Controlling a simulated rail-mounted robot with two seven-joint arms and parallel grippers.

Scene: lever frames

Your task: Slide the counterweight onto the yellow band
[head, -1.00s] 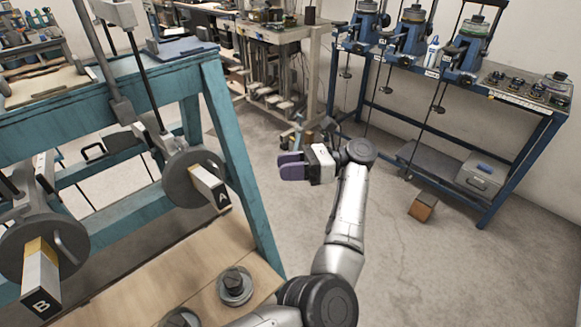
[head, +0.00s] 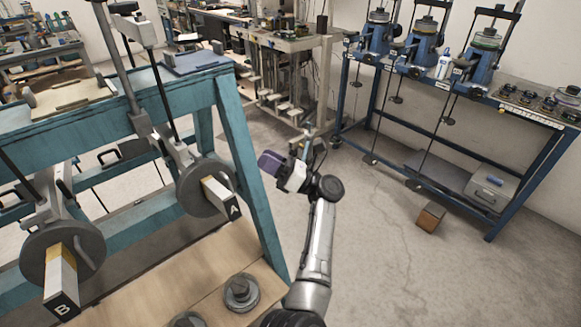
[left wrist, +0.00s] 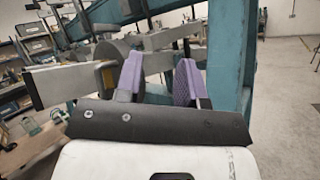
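Two round grey counterweights sit on lever bars on the teal frame: the counterweight on lever A (head: 190,198) and the one on lever B (head: 35,252). The yellow band on B (head: 56,254) shows in front of its disc, toward the labelled end. On A only a small strip of yellow band (head: 206,182) shows beside the disc. My left gripper (head: 268,163) is right of lever A, apart from it. In the left wrist view its purple fingers (left wrist: 158,78) are apart with nothing between them. A disc (left wrist: 108,55) and yellow band (left wrist: 106,76) show behind the left finger. My right gripper is out of view.
The teal frame's slanted leg (head: 250,180) stands between lever A and my left gripper in the head view. Loose weights (head: 241,292) rest on the wooden base board. A blue rack (head: 460,150) stands at right; the floor (head: 390,270) before it is mostly clear.

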